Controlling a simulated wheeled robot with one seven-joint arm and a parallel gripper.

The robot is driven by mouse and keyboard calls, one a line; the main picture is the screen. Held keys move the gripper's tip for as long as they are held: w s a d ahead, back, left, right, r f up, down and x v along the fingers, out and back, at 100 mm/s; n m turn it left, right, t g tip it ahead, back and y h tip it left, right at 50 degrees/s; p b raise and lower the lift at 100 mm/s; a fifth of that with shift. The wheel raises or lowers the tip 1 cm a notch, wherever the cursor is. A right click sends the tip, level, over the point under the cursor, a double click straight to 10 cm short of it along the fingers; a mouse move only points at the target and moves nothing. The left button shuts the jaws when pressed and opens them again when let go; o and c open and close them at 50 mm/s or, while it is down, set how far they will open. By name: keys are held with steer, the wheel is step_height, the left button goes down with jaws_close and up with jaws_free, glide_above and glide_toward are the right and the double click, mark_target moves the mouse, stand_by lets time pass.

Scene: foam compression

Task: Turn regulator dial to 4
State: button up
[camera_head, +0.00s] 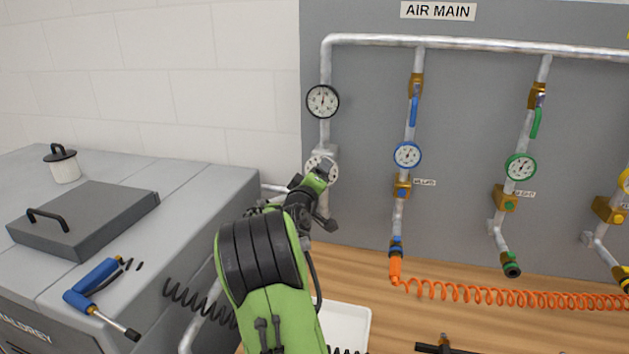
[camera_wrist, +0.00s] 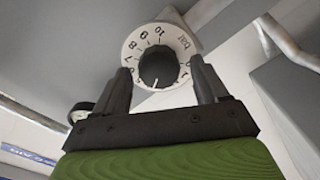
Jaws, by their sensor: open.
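The regulator dial (camera_head: 313,162) is a white disc on the left pipe of the grey panel, partly hidden behind my gripper (camera_head: 322,176). In the wrist view the dial face (camera_wrist: 133,50) shows upside down, with black numbers around a black knob (camera_wrist: 158,67). A white mark shows at the knob's lower edge; the number it points to is hard to read. My gripper (camera_wrist: 160,72) is open, with one finger on each side of the knob. I cannot tell whether either finger touches it.
A black-rimmed gauge (camera_head: 323,101) sits above the dial. To the right are pipes with a blue gauge (camera_head: 407,155), a green gauge (camera_head: 520,167) and an orange coiled hose (camera_head: 500,295). A grey machine (camera_head: 200,190) with blue-handled tools (camera_head: 95,280) stands at left.

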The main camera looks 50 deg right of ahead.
steer(key=b+v, duration=0.3)
steer(key=v, duration=1.2)
steer(key=shift+s+a, duration=0.2)
steer(key=shift+a, duration=0.1)
